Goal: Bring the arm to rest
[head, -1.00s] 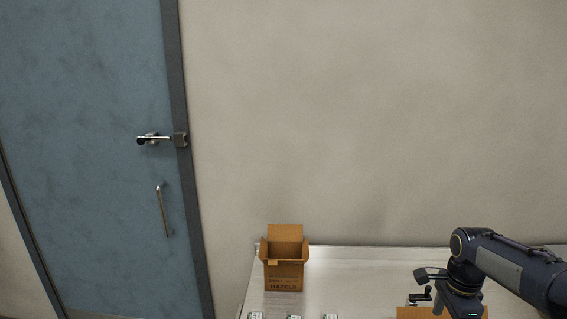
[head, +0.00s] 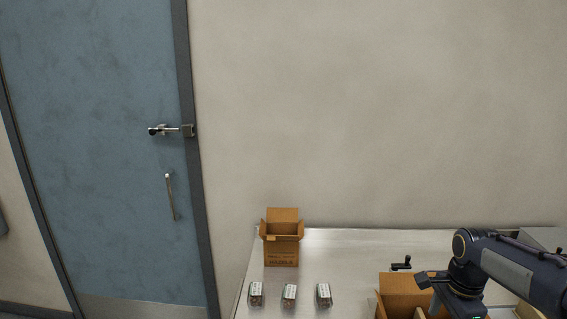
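My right arm comes in from the right in the head view, over the right part of the table (head: 345,268). Its wrist is in front of an open cardboard box (head: 400,284) at the lower right. The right gripper's fingertips are not visible, so I cannot tell whether it is open or shut. My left arm and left gripper are out of view.
An open cardboard box (head: 282,250) stands at the table's back left. Several small labelled packages, such as one clear pack (head: 289,295), stand in a row in front. A small black handle-like thing (head: 401,264) is behind the right box. A blue door (head: 95,150) is at left.

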